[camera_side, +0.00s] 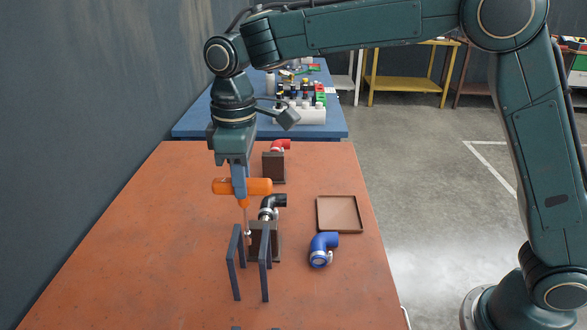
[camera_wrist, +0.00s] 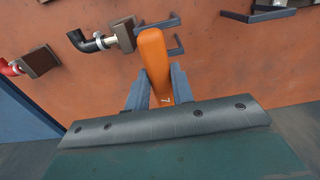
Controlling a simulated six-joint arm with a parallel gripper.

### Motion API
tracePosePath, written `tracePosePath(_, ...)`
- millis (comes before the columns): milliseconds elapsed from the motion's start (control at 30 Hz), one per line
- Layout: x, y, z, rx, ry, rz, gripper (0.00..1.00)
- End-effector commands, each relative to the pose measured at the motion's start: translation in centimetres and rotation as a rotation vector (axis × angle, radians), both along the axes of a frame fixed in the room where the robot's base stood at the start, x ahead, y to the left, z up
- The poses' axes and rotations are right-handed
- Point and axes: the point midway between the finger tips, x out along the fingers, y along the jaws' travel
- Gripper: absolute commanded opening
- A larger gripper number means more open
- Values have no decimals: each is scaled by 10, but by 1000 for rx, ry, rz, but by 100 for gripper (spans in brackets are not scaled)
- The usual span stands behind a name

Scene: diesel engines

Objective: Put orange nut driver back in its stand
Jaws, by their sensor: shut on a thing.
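The orange nut driver (camera_side: 260,186) has a T-shaped handle lying level and a thin shaft pointing down. My gripper (camera_side: 240,192) is shut on the middle of the handle and holds it above the table. In the wrist view the orange handle (camera_wrist: 154,55) shows between the fingers of my gripper (camera_wrist: 160,88). A dark stand (camera_side: 236,262) with two upright sides is below. In the side view the shaft's lower end appears near the tops of the uprights; I cannot tell its depth. Part of the stand (camera_wrist: 177,45) shows beside the handle in the wrist view.
A black elbow (camera_side: 272,202) on a brown block (camera_side: 275,242) is close by the stand. A red elbow (camera_side: 280,145) on another block is farther back. A blue elbow (camera_side: 322,248) and a brown tray (camera_side: 340,214) lie to the right. The table's left front is clear.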

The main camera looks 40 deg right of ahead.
Motion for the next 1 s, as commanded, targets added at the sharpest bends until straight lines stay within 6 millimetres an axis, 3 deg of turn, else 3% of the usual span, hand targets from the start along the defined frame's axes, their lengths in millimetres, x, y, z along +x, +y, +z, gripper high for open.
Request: tracePosePath(1000,0,0,-65,-1,2,0,0)
